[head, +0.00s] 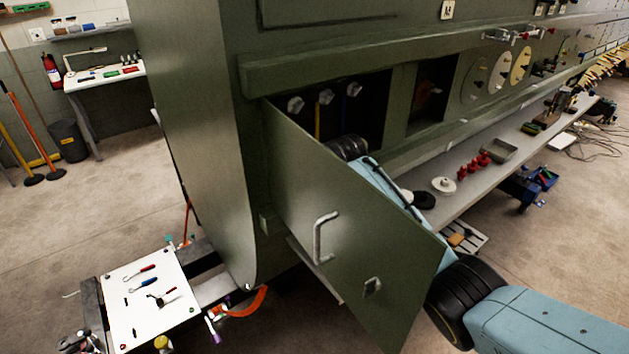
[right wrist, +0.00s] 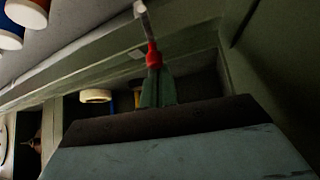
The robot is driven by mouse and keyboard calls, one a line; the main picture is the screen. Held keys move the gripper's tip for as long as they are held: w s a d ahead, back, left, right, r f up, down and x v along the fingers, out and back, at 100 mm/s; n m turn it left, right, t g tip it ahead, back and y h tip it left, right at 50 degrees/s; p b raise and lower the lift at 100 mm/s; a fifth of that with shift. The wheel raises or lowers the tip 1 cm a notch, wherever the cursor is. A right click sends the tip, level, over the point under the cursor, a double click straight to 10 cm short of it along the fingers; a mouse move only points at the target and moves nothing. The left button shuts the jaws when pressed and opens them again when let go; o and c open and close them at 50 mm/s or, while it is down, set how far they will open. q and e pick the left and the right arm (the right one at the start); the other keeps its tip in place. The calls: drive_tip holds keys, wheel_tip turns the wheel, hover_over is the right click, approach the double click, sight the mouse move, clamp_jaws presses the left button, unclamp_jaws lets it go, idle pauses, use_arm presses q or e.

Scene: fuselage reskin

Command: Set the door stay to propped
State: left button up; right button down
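The green door (head: 290,180) stands swung open in the head view, with a pale bar handle (head: 318,240) and a small latch plate (head: 372,287) on its outer face. My right arm reaches behind it, so the head view hides my right gripper. In the right wrist view, my right gripper's greenish fingers (right wrist: 157,86) close together on a red sleeve (right wrist: 153,56). A pale rod (right wrist: 143,20) runs up from the sleeve and looks like the door stay. The rod's ends and whether it is seated are unclear. My left gripper is out of view.
Behind the door is a dark recess (head: 365,100) with several pale knobs. A long grey shelf (head: 520,155) at right carries red parts, a grey tray and round discs. A white tool board (head: 150,300) stands low at left. Open floor lies at far left.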

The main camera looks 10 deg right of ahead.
drive_tip(key=shift+s+f, duration=0.2)
drive_tip(key=shift+s+r, duration=0.2)
drive_tip(key=shift+r, duration=0.25)
drive_tip(key=b+v, duration=0.1)
drive_tip(key=v, duration=1.1)
drive_tip(key=shift+r+b, duration=0.3)
drive_tip(key=shift+d, duration=0.15)
